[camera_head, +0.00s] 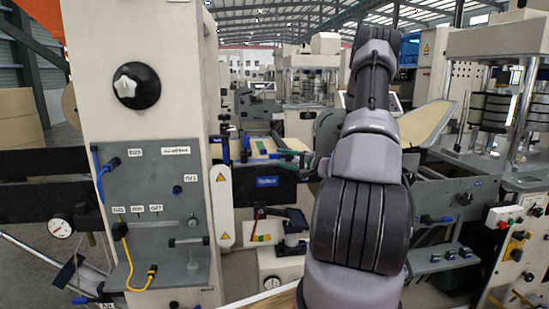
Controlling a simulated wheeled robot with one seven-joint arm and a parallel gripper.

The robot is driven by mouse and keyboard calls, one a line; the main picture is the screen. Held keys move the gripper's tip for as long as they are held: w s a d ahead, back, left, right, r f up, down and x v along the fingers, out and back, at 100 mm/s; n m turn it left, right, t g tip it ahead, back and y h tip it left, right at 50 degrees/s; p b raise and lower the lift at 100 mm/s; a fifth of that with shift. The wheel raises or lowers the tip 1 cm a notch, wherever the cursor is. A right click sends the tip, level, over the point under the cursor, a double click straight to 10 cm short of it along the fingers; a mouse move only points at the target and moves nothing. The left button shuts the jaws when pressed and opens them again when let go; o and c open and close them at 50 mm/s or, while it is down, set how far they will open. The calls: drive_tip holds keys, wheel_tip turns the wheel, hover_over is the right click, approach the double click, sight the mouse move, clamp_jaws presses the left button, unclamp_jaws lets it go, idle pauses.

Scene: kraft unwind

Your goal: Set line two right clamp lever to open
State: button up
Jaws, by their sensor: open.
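My arm (362,200) rises through the middle of the view and bends away at the top. My gripper is not visible; the arm's far end is hidden. A blue-tipped handle (436,219) sticks out of the grey machine side to the right of my arm. I cannot tell which of these, if any, is the line two right clamp lever, and no readable line number shows.
A beige column with a black-and-white knob (136,86) and a grey panel (160,215) with cables stands close on the left. A pressure gauge (60,227) is at lower left. A control box with red and green buttons (505,217) is at right. Machines crowd both sides.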

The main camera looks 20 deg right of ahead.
sight(277, 157)
drive_tip(key=shift+x, duration=2.15)
clamp_jaws()
